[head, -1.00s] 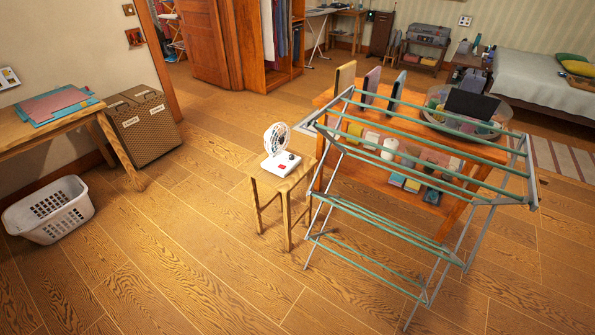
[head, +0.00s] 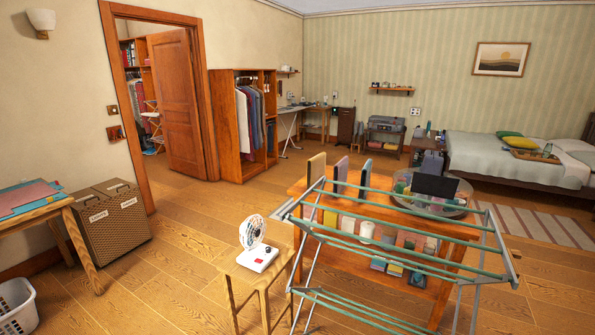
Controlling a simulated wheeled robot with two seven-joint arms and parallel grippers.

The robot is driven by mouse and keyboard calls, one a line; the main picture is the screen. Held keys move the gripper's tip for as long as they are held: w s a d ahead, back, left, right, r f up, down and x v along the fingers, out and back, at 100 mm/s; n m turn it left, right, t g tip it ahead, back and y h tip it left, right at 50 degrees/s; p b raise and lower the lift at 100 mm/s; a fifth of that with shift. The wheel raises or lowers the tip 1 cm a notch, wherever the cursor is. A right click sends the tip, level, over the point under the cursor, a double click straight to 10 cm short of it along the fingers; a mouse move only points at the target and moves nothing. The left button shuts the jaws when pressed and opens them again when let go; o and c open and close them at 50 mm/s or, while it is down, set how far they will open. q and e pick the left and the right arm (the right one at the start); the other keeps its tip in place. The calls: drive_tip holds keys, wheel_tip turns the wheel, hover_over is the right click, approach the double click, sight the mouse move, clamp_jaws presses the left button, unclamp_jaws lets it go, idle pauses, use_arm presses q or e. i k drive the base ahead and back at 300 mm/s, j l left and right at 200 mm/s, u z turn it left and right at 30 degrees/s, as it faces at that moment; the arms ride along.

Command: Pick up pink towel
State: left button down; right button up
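A flat pink cloth-like piece (head: 38,191) lies with teal pieces on the wooden table (head: 50,212) at the left edge of the head view. It looks like a folded towel, but at this size I cannot be certain. The left part of the table is cut off by the picture edge. Neither of my grippers is in view.
A woven hamper (head: 112,226) stands beside the table, and a white basket (head: 16,308) is on the floor at bottom left. A small stool (head: 262,278) holds a fan (head: 254,238). A drying rack (head: 400,248) stands before a wooden shelf table. Floor between hamper and stool is clear.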

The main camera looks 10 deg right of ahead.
sight(341, 169)
drive_tip(key=i+j+u, duration=0.2)
drive_tip(key=i+u, duration=0.25)
drive_tip(key=i+j+u, duration=0.1)
drive_tip(key=i+u, duration=0.25)
drive_tip(key=u, duration=0.15)
drive_tip(key=i+l+u, duration=0.1)
drive_tip(key=i+u, duration=0.35)
drive_tip(key=i+j, duration=0.1)
drive_tip(key=i, duration=0.5)
drive_tip(key=i+z, duration=0.1)
drive_tip(key=i, duration=0.5)
drive_tip(key=i+j, duration=0.2)
drive_tip(key=i, duration=0.45)
drive_tip(key=i+l+z, duration=0.55)
drive_tip(key=i+z, duration=0.8)
drive_tip(key=i+j+z, duration=0.1)
drive_tip(key=i+z, duration=0.35)
drive_tip(key=i+j+z, duration=0.45)
drive_tip(key=i+l, duration=0.05)
drive_tip(key=l, duration=0.05)
